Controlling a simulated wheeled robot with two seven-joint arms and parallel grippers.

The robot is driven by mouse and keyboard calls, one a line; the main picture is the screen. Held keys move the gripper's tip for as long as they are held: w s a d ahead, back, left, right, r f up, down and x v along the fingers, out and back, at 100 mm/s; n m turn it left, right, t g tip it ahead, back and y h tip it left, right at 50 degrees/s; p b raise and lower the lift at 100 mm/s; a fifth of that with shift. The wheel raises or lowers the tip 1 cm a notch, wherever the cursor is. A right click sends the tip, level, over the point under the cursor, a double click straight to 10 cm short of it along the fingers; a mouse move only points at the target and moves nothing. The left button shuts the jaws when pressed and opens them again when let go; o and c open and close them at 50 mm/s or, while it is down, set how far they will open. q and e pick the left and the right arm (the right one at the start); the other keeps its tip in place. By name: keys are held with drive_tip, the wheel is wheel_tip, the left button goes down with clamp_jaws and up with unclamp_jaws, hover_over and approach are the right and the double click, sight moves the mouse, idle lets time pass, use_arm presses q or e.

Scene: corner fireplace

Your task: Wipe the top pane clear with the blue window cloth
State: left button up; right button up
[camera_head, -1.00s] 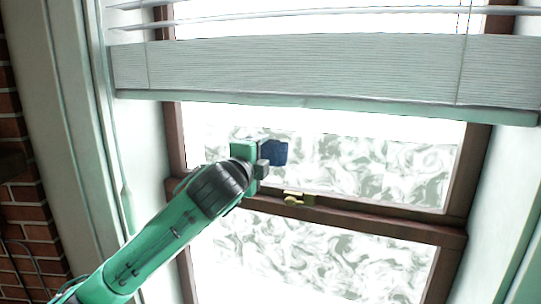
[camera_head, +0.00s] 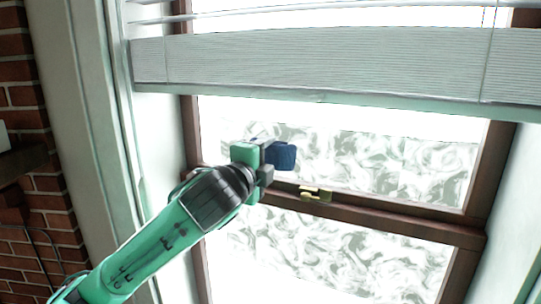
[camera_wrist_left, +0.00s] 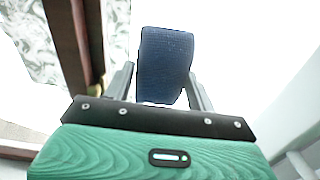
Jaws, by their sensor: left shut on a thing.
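My left gripper (camera_head: 268,160) is shut on the blue window cloth (camera_head: 282,156), in front of the lower left part of the top pane (camera_head: 400,163). In the left wrist view the cloth (camera_wrist_left: 165,62) stands out between the two fingers (camera_wrist_left: 160,88). I cannot tell whether the cloth touches the glass. Grey swirly marks cover much of the top pane; a band along its upper edge and the area around the gripper look plain white. My right gripper is not in view.
A pale blind (camera_head: 320,68) hangs across the window above the top pane. A brown sash rail (camera_head: 390,221) with a brass latch (camera_head: 316,194) runs below it, over a swirly lower pane (camera_head: 340,262). A brick wall (camera_head: 25,110) is at far left.

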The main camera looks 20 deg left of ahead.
use_arm(q)
drive_tip(key=shift+s, duration=0.2)
drive_tip(key=s, duration=0.2)
drive_tip(key=shift+s+a, duration=0.2)
drive_tip(key=shift+s, duration=0.2)
drive_tip(key=shift+w, duration=0.1)
drive_tip(key=shift+f, duration=0.1)
